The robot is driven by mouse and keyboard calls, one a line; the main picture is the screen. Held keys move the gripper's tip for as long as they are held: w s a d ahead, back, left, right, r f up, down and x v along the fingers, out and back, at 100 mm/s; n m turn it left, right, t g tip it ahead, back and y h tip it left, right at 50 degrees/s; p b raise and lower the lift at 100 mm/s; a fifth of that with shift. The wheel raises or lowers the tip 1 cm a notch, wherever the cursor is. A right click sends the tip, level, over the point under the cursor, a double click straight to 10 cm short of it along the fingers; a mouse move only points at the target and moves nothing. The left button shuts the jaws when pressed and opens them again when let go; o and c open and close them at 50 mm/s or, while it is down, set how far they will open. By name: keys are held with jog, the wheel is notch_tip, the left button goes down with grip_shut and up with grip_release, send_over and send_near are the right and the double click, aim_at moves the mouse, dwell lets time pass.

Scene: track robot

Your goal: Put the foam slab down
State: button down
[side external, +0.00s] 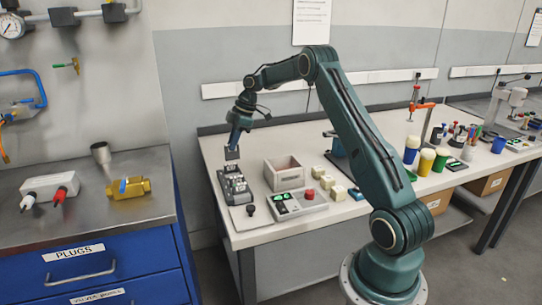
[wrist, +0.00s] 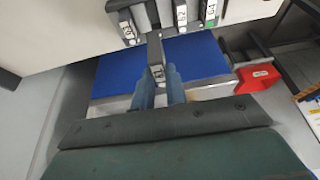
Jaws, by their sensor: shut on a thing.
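My gripper (side external: 234,141) is at the left end of the white bench, pointing down. It is shut on a small dark grey block (side external: 232,154), which I take to be the foam slab. The block is above a dark rack with several labelled grey pieces (side external: 235,186); a small gap seems to lie between them. In the wrist view the two blue fingers of my gripper (wrist: 159,84) close on a narrow grey piece with a white label (wrist: 157,60). Its lower end is hidden between the fingers.
A grey open box (side external: 283,173) stands right of the rack. A panel with green lights (side external: 286,204) and a red button (side external: 309,194) is in front of it. Pale blocks (side external: 337,193) are farther right. A metal-topped blue cabinet (side external: 105,255) stands left, across a gap.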

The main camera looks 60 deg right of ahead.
jog(key=s+d+r, duration=0.4)
jog(key=s+r, duration=0.1)
jog(key=s, duration=0.2)
jog(key=s+d+r, duration=0.5)
jog(key=s+r, duration=0.1)
jog(key=s, duration=0.2)
jog(key=shift+s+d+r, duration=0.15)
jog(key=shift+s+d, duration=0.05)
jog(key=shift+s, duration=0.05)
notch_tip(320, 180, down, 16)
dwell(0.5)
jog(key=shift+f, duration=2.05)
